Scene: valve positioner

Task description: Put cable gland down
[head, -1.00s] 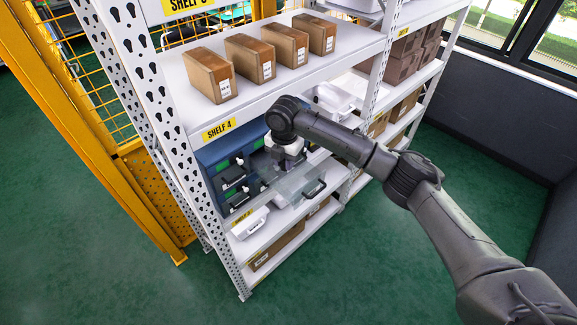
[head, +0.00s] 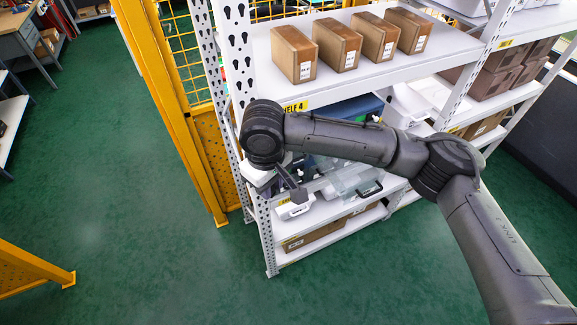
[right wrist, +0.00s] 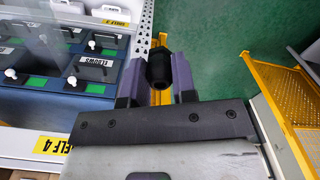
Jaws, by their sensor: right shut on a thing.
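The cable gland (right wrist: 160,70) is a small black cylinder with a round opening. In the right wrist view it sits between the two purple-grey fingers of my right gripper (right wrist: 158,78), which is shut on it. In the head view my right gripper (head: 297,194) hangs below the dark wrist, in front of the left end of the shelf unit. The gland cannot be made out there. My left gripper is in neither current view.
The white shelf unit holds cardboard boxes (head: 341,44) above and a clear open drawer (head: 352,183) below. The right wrist view shows blue drawers (right wrist: 95,72), one labelled ELBOWS. A yellow fence post (head: 172,120) stands left of the shelf. Green floor (head: 110,180) is open farther left.

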